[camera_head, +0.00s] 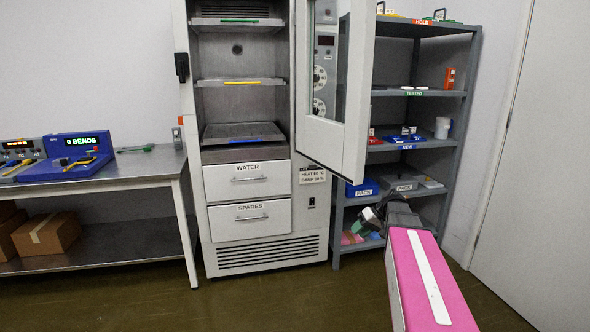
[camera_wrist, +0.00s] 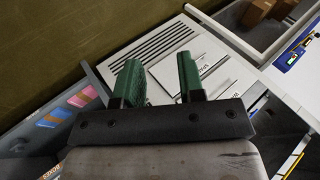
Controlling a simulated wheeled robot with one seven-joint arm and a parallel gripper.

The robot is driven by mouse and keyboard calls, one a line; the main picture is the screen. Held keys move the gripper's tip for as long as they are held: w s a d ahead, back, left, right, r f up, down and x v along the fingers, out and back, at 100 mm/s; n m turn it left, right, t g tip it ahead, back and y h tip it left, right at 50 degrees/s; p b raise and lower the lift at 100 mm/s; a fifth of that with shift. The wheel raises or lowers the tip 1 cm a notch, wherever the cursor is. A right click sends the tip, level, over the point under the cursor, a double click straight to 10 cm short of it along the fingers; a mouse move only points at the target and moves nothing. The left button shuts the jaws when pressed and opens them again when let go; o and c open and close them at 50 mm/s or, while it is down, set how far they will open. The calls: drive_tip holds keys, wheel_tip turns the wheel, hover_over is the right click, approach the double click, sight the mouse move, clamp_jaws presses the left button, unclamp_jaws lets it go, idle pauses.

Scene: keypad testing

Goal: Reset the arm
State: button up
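My arm reaches in from the lower right of the head view, with a pink link and a dark wrist. My gripper (camera_head: 372,218) hangs in front of the lower part of the grey shelf rack, right of the cabinet. In the wrist view, the two green fingers of my gripper (camera_wrist: 160,78) stand apart with nothing between them. The white drawer cabinet front shows beyond them, tilted. My gripper looks clear of the cabinet and rack, though exact distances cannot be told.
The tall cabinet (camera_head: 266,256) has its door (camera_head: 337,134) swung open to the right, above my gripper. Its WATER (camera_head: 247,180) and SPARES (camera_head: 249,217) drawers look shut. The shelf rack (camera_head: 461,110) holds small items. A bench (camera_head: 150,165) stands left. Floor in front is clear.

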drive_tip(key=s+a+f+m+h, duration=0.1)
drive_tip(key=s+a+f+h, duration=0.2)
drive_tip(key=s+f, duration=0.3)
drive_tip(key=s+a+f+m+h, duration=0.2)
drive_tip(key=s+f, duration=0.5)
drive_tip(key=s, duration=0.4)
drive_tip(key=a+h, duration=0.1)
drive_tip(key=h, duration=0.1)
drive_tip(key=shift+f+g+h, duration=0.2)
drive_tip(key=shift+g+h, duration=0.2)
drive_tip(key=shift+a, duration=0.2)
